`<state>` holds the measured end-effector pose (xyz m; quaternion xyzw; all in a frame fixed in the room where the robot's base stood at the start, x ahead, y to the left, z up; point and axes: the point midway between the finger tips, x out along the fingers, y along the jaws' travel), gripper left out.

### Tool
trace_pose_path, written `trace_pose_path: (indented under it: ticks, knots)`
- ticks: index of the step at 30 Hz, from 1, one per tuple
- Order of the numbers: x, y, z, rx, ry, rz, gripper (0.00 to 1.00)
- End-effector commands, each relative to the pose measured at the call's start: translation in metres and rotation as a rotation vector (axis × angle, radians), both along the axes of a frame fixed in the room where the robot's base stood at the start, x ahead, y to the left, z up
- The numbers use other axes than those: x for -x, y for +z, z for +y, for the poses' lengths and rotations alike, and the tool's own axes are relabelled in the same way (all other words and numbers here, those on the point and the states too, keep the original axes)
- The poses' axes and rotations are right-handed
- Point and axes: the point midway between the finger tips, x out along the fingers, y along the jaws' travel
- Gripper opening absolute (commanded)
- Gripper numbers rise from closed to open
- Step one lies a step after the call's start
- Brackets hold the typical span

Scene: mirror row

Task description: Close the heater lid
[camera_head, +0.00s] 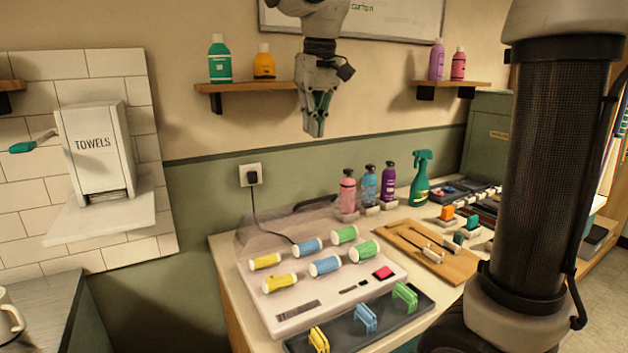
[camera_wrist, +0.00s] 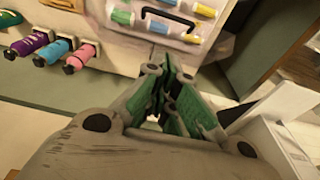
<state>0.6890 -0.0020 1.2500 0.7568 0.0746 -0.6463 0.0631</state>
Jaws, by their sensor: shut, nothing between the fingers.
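The heater (camera_head: 345,295) is a pale box on the counter, holding several yellow, blue and green rollers. Its see-through lid (camera_head: 268,232) stands raised at the back, with a dark handle (camera_head: 318,202) along its upper edge. The lid is open. In the wrist view the handle (camera_wrist: 172,17) shows near the top, with rollers seen behind it. My gripper (camera_head: 314,132) hangs in the air above and behind the lid, apart from it. Its green fingers are shut and empty; the wrist view shows them together (camera_wrist: 162,85).
Bottles (camera_head: 368,186) and a green spray bottle (camera_head: 420,180) stand right of the lid. A dark tray (camera_head: 385,335) with coloured clips lies in front. A wall shelf (camera_head: 245,88) is left of my gripper. A cord runs from the outlet (camera_head: 250,175).

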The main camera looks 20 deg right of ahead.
Motion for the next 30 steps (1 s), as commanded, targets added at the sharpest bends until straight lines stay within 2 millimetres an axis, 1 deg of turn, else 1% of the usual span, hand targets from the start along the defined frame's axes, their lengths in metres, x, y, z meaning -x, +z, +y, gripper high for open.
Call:
trace_pose_path:
  ticks: [5,12,16,18,22,26,30]
  knots:
    - [-0.003,-0.024,0.001,0.0,-0.002,0.002,0.0]
    - [-0.011,-0.076,0.002,0.0,-0.001,0.002,0.0]
    - [-0.014,-0.1,0.003,0.0,-0.001,0.001,0.0]
    - [-0.006,-0.108,0.001,0.0,0.0,-0.001,0.0]
    - [0.003,-0.121,0.0,0.0,0.0,-0.002,0.0]
    - [0.007,-0.127,-0.001,0.0,0.0,-0.002,0.0]
    - [0.008,-0.128,-0.001,-0.002,0.0,-0.003,0.0]
